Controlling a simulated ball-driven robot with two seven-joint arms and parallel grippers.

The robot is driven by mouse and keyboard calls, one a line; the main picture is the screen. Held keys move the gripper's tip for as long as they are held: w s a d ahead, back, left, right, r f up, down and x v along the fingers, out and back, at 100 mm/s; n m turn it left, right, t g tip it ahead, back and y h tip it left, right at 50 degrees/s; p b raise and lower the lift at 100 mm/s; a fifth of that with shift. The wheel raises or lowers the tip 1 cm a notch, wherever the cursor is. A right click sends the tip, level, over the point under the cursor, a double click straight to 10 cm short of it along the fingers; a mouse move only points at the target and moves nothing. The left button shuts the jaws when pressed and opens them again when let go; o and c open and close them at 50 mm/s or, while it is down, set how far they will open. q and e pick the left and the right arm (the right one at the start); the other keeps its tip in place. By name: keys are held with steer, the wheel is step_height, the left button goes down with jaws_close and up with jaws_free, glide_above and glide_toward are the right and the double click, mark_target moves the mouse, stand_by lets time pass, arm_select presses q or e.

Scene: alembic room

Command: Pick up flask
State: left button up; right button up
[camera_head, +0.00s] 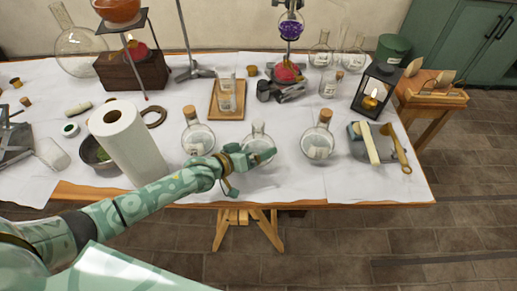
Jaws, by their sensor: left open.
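Several clear glass flasks with labels stand along the front of the table. One corked flask (198,138) stands left of my left gripper (254,172). A middle flask (258,133) stands just behind the gripper, which hides its lower part; I see no cork in it. Another corked flask (319,137) stands to the right, clear of the gripper. My left gripper is open, and I see nothing held in it. I cannot tell whether it touches the middle flask. My right gripper is not in view.
A paper towel roll (130,143) stands left, near my left arm. A wooden tray (213,112) with glassware lies behind the flasks. A black lantern (372,94) and a brush-like tool (397,150) are at right.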

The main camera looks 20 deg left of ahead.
arm_select(q)
steer(key=c, duration=0.9)
steer(key=shift+o, duration=0.2)
steer(key=shift+r, duration=0.1)
steer(key=shift+r, duration=0.15)
